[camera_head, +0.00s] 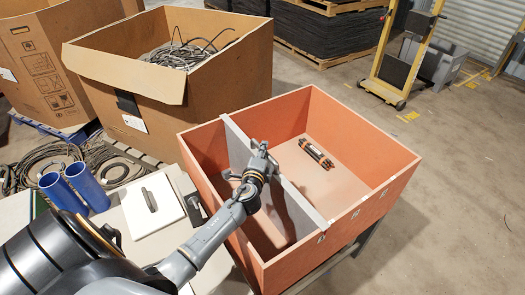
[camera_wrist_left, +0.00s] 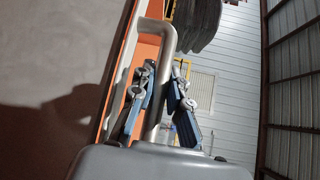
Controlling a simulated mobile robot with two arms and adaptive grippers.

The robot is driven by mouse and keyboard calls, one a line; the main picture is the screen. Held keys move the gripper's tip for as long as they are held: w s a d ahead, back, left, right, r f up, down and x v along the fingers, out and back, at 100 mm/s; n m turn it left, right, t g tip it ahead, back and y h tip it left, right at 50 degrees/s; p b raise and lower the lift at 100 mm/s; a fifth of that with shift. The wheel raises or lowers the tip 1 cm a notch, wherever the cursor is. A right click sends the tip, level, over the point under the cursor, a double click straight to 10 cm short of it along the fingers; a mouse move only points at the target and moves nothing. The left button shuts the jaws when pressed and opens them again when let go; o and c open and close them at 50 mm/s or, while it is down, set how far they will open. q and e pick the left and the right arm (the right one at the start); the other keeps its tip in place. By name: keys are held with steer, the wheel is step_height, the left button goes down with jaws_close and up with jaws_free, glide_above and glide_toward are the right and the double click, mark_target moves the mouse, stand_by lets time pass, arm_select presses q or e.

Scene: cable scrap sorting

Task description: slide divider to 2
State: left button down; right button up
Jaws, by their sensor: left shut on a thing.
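An orange open-topped bin (camera_head: 385,160) stands right of centre in the head view. A grey divider (camera_head: 298,207) crosses it from the back left wall to the front wall, with its front end near the leftmost of the small marks on the front rim. My left gripper (camera_head: 262,158) is at the divider's top edge, toward its back half. In the left wrist view its two fingers (camera_wrist_left: 160,100) are on either side of a bent metal bar, the handle (camera_wrist_left: 157,75), and are shut on it. My right gripper is not in view.
A black bundle with orange bands (camera_head: 317,152) lies in the right compartment. A cardboard box of cable scrap (camera_head: 215,100) stands behind the bin. Floor right of the bin is clear.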

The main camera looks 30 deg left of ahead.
arm_select(q)
steer(key=w+d+b, duration=0.5)
steer(key=w+b, duration=0.1)
steer(key=w, duration=0.7)
steer(key=shift+d, duration=0.2)
steer(key=c, duration=1.6)
jaws_free()
steer(key=shift+o, duration=0.2)
steer(key=shift+s, duration=0.15)
steer(key=v, duration=1.2)
steer(key=shift+f, duration=0.1)
